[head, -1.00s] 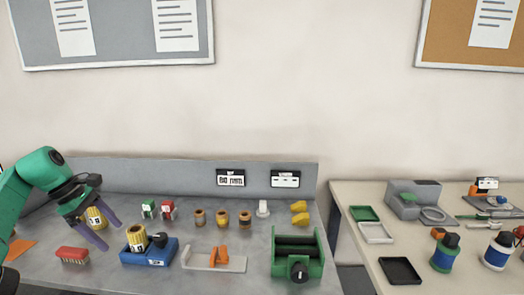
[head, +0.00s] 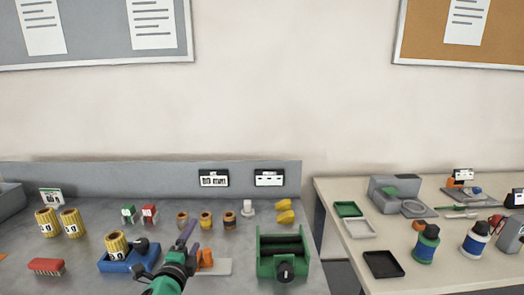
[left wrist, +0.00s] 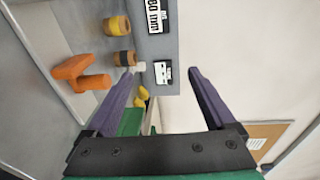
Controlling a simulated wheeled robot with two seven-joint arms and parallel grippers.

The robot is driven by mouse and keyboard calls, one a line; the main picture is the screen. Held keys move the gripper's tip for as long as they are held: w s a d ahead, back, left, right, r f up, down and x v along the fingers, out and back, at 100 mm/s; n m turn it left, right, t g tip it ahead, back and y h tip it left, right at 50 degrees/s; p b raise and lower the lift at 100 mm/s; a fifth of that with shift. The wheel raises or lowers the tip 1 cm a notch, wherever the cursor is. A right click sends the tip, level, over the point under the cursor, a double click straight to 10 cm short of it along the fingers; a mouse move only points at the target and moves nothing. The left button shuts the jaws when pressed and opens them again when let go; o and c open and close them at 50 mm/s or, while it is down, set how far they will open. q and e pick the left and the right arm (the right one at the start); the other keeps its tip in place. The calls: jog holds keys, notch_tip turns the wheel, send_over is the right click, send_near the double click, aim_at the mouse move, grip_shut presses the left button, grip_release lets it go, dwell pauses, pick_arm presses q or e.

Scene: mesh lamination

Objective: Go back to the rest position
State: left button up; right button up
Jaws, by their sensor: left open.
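My left gripper (head: 185,238) is in the lower middle of the head view, above the grey bench (head: 85,283), with its purple fingers pointing up and away from me. In the left wrist view the gripper (left wrist: 160,75) has its two purple fingers spread wide, with nothing between them. It is open and empty. In the head view it partly covers the grey plate with the orange piece (head: 206,258), beside the blue holder (head: 117,262) that bears a yellow roll (head: 116,243). My right gripper does not show.
Two yellow rolls (head: 46,222) and a red brush (head: 47,266) are at the left. A green roller device (head: 283,255) stands right of my gripper. A second, cream table (head: 338,258) with trays and bottles is at the right, past a gap.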

pick_arm(q)
jog(key=s+a+f+n+g+y, duration=0.1)
jog(key=s+a+f+n+g, duration=0.1)
jog(key=s+f+n+g, duration=0.35)
jog(key=s+a+f+n+g+y, duration=0.1)
jog(key=s+a+f+n+g, duration=0.15)
jog(key=s+f+n, duration=0.45)
jog(key=s+f+n+g+h, duration=0.1)
jog(key=s+f+n+g, duration=0.15)
jog(key=s, duration=0.65)
jog(key=s+f+n+g, duration=0.2)
jog(key=s+f+g, duration=0.15)
jog(key=s, duration=0.45)
notch_tip(320, 180, down, 22)
jog(key=s, duration=0.3)
jog(key=s+a+f+g, duration=0.2)
jog(key=s+f, duration=1.2)
jog(key=s, duration=0.2)
jog(key=shift+s+a+f+m, duration=0.2)
jog(key=shift+f+m, duration=0.15)
jog(key=shift+m, duration=0.05)
